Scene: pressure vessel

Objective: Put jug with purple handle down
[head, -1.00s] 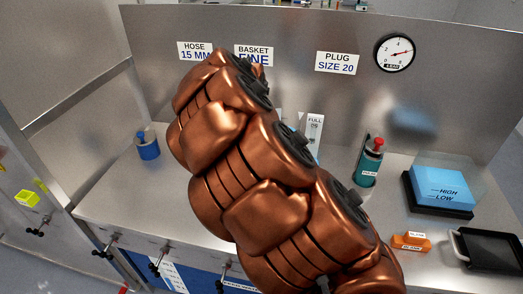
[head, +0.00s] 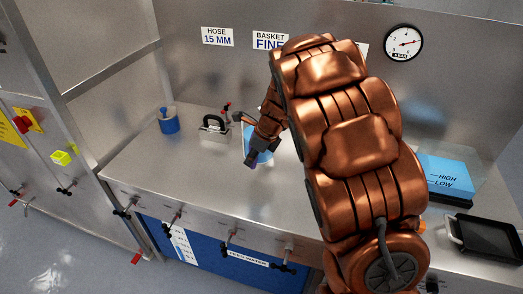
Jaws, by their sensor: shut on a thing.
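The jug (head: 262,157) holds light-blue liquid and shows near the middle of the head view, over the steel bench. A small purple part, seemingly its handle, shows at its lower left. My gripper (head: 253,147) is shut on the jug, reaching it from above. My fingers and wrist hide part of the jug. I cannot tell whether its base touches the bench.
A black-handled block (head: 213,128) and a blue pot (head: 168,122) stand to the left. A blue box (head: 446,176) and a black tray (head: 487,238) lie at the right. The bench front left of the jug is clear; valves line the front edge.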

